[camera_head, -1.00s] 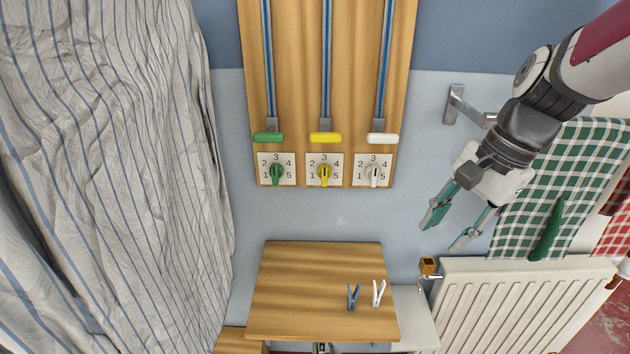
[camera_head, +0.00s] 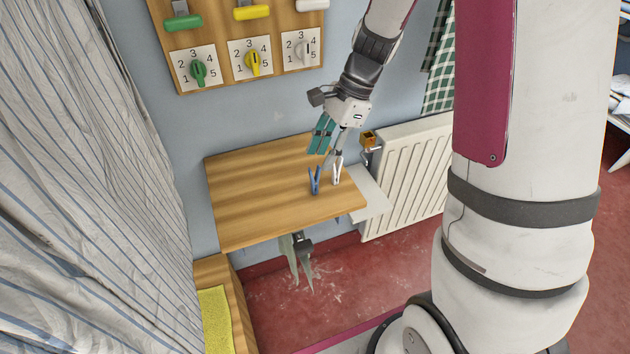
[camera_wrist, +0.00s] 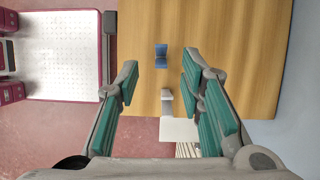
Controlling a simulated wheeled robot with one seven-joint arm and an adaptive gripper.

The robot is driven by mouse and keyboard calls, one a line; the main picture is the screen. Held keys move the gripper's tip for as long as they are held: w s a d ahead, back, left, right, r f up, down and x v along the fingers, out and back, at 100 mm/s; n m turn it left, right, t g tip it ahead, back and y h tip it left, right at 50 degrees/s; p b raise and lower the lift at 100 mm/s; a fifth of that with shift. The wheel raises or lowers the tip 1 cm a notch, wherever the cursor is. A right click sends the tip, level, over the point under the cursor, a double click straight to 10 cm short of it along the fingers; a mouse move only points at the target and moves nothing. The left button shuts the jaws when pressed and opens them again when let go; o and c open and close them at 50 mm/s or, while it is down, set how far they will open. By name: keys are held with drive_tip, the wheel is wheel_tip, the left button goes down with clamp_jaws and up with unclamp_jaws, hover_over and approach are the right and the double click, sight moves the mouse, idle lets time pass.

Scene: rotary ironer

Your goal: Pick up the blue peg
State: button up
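The blue peg (camera_head: 314,181) stands upright on the small wooden shelf (camera_head: 250,185), near its front right part. A white peg (camera_head: 337,171) stands just to its right. In the wrist view the blue peg (camera_wrist: 161,56) lies ahead of the fingers, about midway between them, and the white peg (camera_wrist: 167,101) is nearer, between the fingers. My gripper (camera_head: 330,147) is open and empty, pointing down over the shelf close above the pegs. It also shows in the wrist view (camera_wrist: 160,85) with its green-padded fingers wide apart.
A radiator (camera_head: 405,165) with a valve (camera_head: 368,139) stands right of the shelf. A panel with coloured knobs (camera_head: 250,60) hangs on the wall above. Striped cloth (camera_head: 80,180) hangs at the left. The shelf's left half is clear.

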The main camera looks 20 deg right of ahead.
sight(317, 172)
drive_tip(key=shift+d+b+x, duration=0.2)
drive_tip(key=shift+x, duration=1.4)
drive_tip(key=shift+d+b+x, duration=0.15)
drive_tip(key=shift+d+x, duration=0.05)
drive_tip(key=shift+x, duration=1.35)
drive_tip(key=shift+w+f, duration=0.1)
drive_tip(key=shift+f, duration=0.05)
drive_tip(key=c, duration=0.8)
